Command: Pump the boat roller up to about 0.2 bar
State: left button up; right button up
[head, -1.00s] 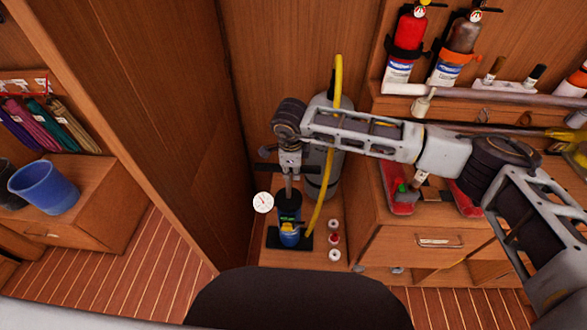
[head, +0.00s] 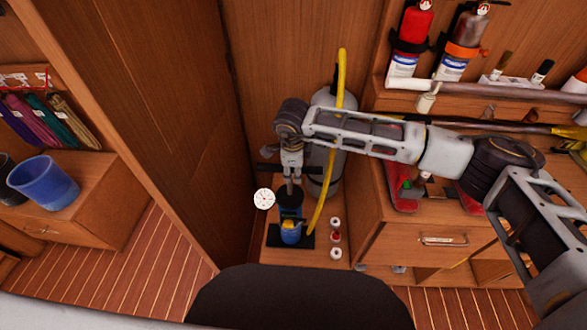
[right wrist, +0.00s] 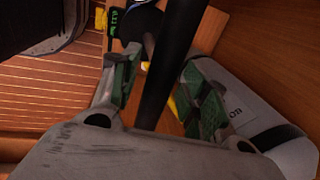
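The pump (head: 291,230) has a blue body on a black foot plate and stands upright on a low wooden platform. Its black T-shaped handle (head: 268,167) is above it on a short visible rod. My right gripper (head: 291,171) comes from above and has its fingers around the handle; in the right wrist view the black bar (right wrist: 172,65) runs between the green finger pads. A round white gauge (head: 264,199) is left of the pump; its reading is too small to tell. A grey cylinder (head: 325,185), possibly the roller, stands behind. My left gripper is out of view.
A yellow hose (head: 331,175) arches beside the grey cylinder down to the pump. Small red and white pieces (head: 335,237) lie right of the pump. A wooden partition (head: 165,130) is close on the left, and a drawer cabinet (head: 410,243) is on the right.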

jog(key=shift+s+r, duration=0.2)
jog(key=shift+r, duration=0.7)
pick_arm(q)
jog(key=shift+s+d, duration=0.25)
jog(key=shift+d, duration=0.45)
pick_arm(e)
notch_tip(320, 180, up, 10)
jog(key=s, duration=0.2)
